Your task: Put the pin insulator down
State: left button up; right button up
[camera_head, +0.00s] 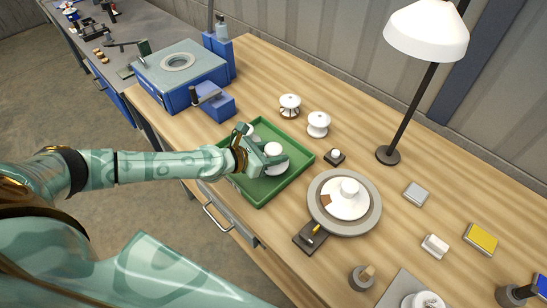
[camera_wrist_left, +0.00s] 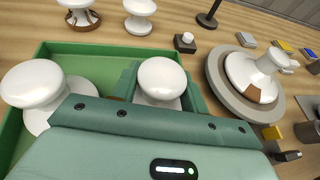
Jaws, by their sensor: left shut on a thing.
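My left gripper (camera_head: 268,156) is low over the green tray (camera_head: 299,172) and shut on a white pin insulator (camera_head: 274,151). The insulator's rounded head also shows in the left wrist view (camera_wrist_left: 162,76), just beyond the gripper's green body, upright over the tray. The gripper hides its lower part, so I cannot tell whether it touches the tray floor. A second white insulator (camera_wrist_left: 32,86) stands in the tray at the left of the wrist view; in the head view it is mostly behind the gripper. My right gripper is in neither view.
Two white insulators (camera_head: 290,105) (camera_head: 318,123) stand behind the tray. A grey turntable (camera_head: 374,216) with a white insulator part is to its right, near a small black block (camera_head: 334,157). A blue machine (camera_head: 180,75) stands behind left, a lamp (camera_head: 390,155) at the back right.

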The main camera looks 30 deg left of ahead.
pick_arm(q)
jog(key=shift+w+f, duration=0.1)
jog(key=shift+f, duration=0.4)
jog(key=shift+r, duration=0.2)
jog(key=shift+f, duration=0.15)
jog(key=o, duration=1.4)
jog(key=shift+f, duration=0.1)
jog(key=shift+o, duration=0.2)
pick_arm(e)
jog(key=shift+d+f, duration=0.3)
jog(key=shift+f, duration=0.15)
pick_arm(q)
jog(key=shift+a+r, duration=0.1)
jog(key=shift+r, duration=0.25)
jog(key=b+v, duration=0.1)
jog(key=v, duration=1.1)
jog(key=shift+f, duration=0.15)
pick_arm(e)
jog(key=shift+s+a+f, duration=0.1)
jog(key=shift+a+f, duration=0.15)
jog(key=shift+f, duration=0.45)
